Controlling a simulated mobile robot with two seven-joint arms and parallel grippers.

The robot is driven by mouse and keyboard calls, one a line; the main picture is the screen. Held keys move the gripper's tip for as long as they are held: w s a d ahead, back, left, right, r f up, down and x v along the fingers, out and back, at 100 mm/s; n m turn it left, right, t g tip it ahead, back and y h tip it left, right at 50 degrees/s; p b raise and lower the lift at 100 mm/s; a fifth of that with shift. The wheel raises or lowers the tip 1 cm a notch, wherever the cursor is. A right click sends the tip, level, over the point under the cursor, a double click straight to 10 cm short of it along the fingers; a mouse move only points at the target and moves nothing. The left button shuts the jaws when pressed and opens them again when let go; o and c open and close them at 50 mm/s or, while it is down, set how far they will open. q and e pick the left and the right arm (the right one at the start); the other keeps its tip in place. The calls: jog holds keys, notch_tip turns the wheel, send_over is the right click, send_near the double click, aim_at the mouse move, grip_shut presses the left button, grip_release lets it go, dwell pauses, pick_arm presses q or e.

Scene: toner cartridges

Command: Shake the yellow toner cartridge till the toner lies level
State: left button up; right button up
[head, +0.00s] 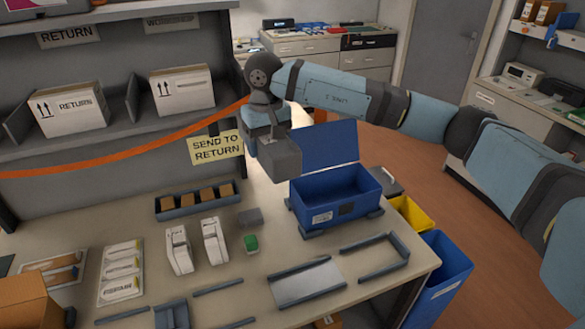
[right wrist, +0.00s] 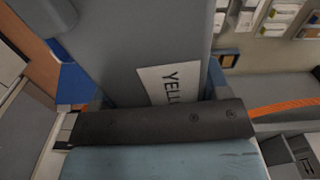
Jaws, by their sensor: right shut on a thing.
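The yellow toner cartridge (head: 282,160) shows in the head view as a dark grey block hanging at the end of my right arm, above the back of the table. In the right wrist view the cartridge (right wrist: 125,45) fills the upper middle as a large grey body. It bears a white label whose visible letters read "YELL". How the toner lies inside does not show. My left gripper is in neither view.
An open blue bin (head: 318,212) stands right of the table's middle, just below the cartridge. A shelf with return boxes (head: 70,108) stands behind an orange band.

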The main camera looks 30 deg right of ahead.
aim_at(291, 170)
jog(key=shift+w, duration=0.5)
jog(key=s, duration=1.2)
jog(key=shift+s+r, duration=0.1)
jog(key=shift+s, duration=0.1)
jog(key=shift+w, duration=0.1)
